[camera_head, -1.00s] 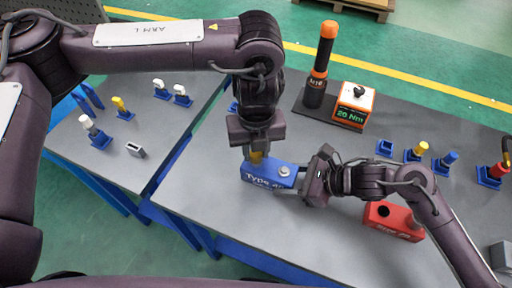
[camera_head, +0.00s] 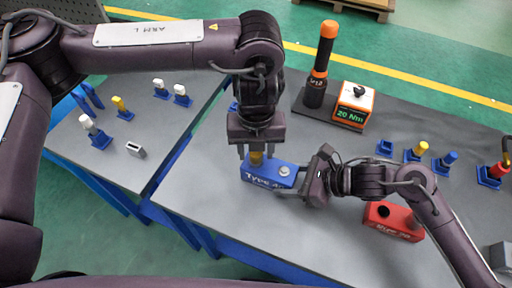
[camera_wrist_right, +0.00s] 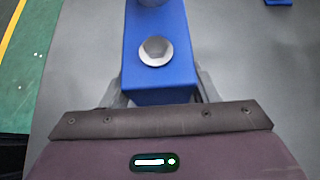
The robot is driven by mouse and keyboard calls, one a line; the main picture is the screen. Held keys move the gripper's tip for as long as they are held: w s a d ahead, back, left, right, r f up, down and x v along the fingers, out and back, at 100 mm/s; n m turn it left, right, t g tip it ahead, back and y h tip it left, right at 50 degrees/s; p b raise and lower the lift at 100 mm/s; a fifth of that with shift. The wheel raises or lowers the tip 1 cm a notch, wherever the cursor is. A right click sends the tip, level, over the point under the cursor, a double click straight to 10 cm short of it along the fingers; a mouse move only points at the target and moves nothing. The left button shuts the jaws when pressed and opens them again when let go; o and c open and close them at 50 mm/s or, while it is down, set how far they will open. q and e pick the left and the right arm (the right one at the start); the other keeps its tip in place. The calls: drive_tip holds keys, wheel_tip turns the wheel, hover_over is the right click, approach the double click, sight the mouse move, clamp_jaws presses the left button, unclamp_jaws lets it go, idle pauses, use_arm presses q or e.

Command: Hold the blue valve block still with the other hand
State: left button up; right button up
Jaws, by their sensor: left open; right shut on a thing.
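The blue valve block (camera_head: 262,177) lies on the grey table with white lettering on its front side. A silver bolt head sits on its top, and a yellow cylindrical piece (camera_head: 256,158) stands at its left end. My right gripper (camera_head: 298,180) is shut on the block's right end. In the right wrist view the blue block (camera_wrist_right: 159,82) sits between the fingers, with the bolt head toward me. My left gripper (camera_head: 257,154) is above the block's left end, pointing down, its fingers open on either side of the yellow piece.
A red block (camera_head: 394,222) lies right of my right gripper. A torque tool (camera_head: 318,70) and an orange 20 Nm display box (camera_head: 355,105) stand at the back. Blue holders with coloured pieces (camera_head: 420,151) stand at the right. A second table with several small pieces is at left.

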use_arm(q)
drive_tip(key=n, duration=1.6)
drive_tip(key=shift+n, duration=0.4)
drive_tip(key=n, duration=1.4)
